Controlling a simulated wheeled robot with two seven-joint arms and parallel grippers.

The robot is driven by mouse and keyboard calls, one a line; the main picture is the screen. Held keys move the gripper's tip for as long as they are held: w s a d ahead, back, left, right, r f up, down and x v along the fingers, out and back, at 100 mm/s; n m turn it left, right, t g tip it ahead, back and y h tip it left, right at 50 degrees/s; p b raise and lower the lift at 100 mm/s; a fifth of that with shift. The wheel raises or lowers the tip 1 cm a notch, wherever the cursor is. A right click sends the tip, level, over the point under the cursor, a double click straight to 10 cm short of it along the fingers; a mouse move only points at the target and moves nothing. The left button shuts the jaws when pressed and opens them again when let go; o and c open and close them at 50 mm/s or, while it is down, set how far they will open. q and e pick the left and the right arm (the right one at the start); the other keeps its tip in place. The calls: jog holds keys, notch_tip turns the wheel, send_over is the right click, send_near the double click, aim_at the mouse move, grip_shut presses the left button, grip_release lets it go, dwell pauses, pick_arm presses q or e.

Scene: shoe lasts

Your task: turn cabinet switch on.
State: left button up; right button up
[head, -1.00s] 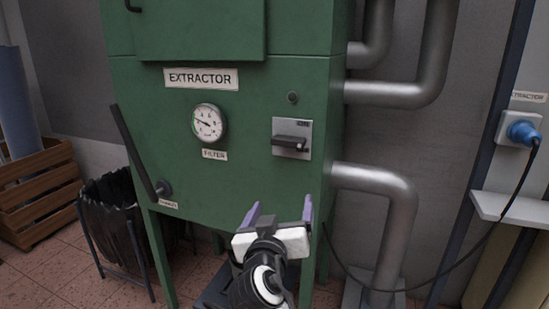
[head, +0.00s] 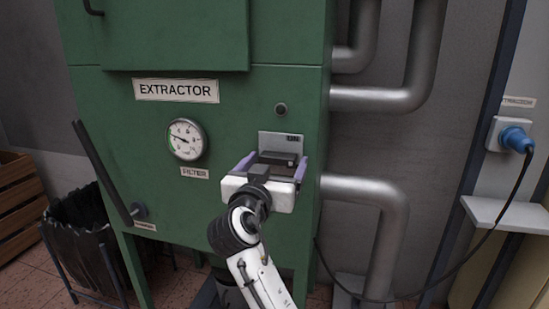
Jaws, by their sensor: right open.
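The green extractor cabinet (head: 105,170) fills the middle of the head view. Its switch (head: 278,158) is a black handle on a grey plate (head: 268,138) at the right of the front face. The handle looks horizontal; its lower part is partly hidden by my gripper. My right gripper (head: 273,168) is open in front of the switch, with one purple finger on each side of the handle. I cannot tell whether the fingers touch it. My left gripper is not in view.
A gauge (head: 185,139) and a long black lever (head: 103,172) are on the cabinet's front, left of the switch. A bin with a black bag (head: 82,225) stands at lower left. Grey pipes (head: 380,190) run along the right side. A blue plug (head: 516,140) with a cable is at far right.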

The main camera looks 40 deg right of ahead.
jog(key=shift+w+d, duration=0.15)
jog(key=shift+c, duration=0.5)
jog(key=c, duration=0.9)
jog(key=shift+c, duration=0.2)
